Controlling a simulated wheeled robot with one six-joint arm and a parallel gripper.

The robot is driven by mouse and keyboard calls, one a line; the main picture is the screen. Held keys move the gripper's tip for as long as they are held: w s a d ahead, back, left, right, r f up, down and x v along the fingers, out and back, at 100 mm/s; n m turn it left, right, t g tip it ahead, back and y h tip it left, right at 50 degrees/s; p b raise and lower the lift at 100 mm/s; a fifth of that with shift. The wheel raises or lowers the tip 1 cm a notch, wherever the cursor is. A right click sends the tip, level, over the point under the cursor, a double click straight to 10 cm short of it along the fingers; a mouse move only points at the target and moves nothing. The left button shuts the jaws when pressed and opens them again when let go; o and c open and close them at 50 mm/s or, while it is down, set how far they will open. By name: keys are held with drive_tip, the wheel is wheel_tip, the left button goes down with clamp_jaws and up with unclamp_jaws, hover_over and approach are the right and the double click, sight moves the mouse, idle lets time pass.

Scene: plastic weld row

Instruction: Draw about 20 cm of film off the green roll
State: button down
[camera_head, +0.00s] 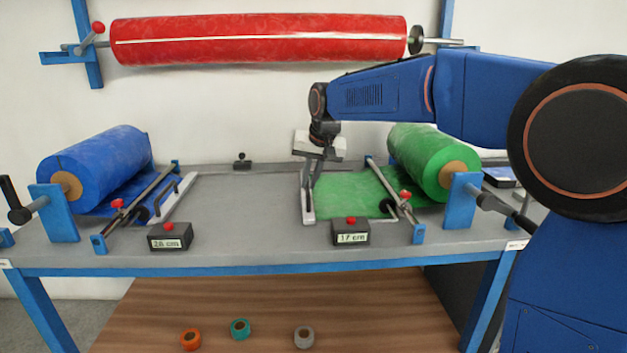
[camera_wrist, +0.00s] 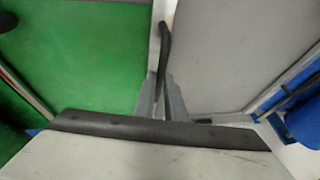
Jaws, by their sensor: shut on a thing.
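The green roll (camera_head: 425,150) sits in blue brackets at the right of the bench. A sheet of green film (camera_head: 350,195) lies flat, drawn leftward from it; it fills the left of the wrist view (camera_wrist: 70,60). A pale bar (camera_head: 308,207) lies along the film's left edge. My gripper (camera_head: 312,182) is over this bar. In the wrist view, my gripper (camera_wrist: 160,100) is shut on the bar's dark handle (camera_wrist: 164,45). The handle's lower part is hidden between the fingers. The length display (camera_head: 351,238) in front of the film reads 17 cm.
A blue roll (camera_head: 95,165) with its own bar, rod and display (camera_head: 170,242) stands at the left. A rod with a red knob (camera_head: 405,195) crosses the green film near the roll. The grey bench top (camera_head: 240,205) left of my gripper is clear.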

drive_tip(key=c, duration=1.8)
unclamp_jaws()
drive_tip(key=shift+r, duration=0.15)
drive_tip(key=v, duration=1.7)
drive_tip(key=shift+s+r, duration=0.1)
drive_tip(key=s+d+f, duration=0.7)
drive_tip(key=s+f, duration=0.2)
drive_tip(key=s, duration=0.2)
drive_tip(key=s+d+f+h, duration=0.1)
drive_tip(key=s+d+f, duration=0.6)
drive_tip(key=s+f, duration=0.3)
drive_tip(key=s+d+f+h, duration=0.1)
drive_tip(key=s+d+f, duration=0.6)
drive_tip(key=s+f, duration=0.3)
drive_tip(key=s, duration=0.4)
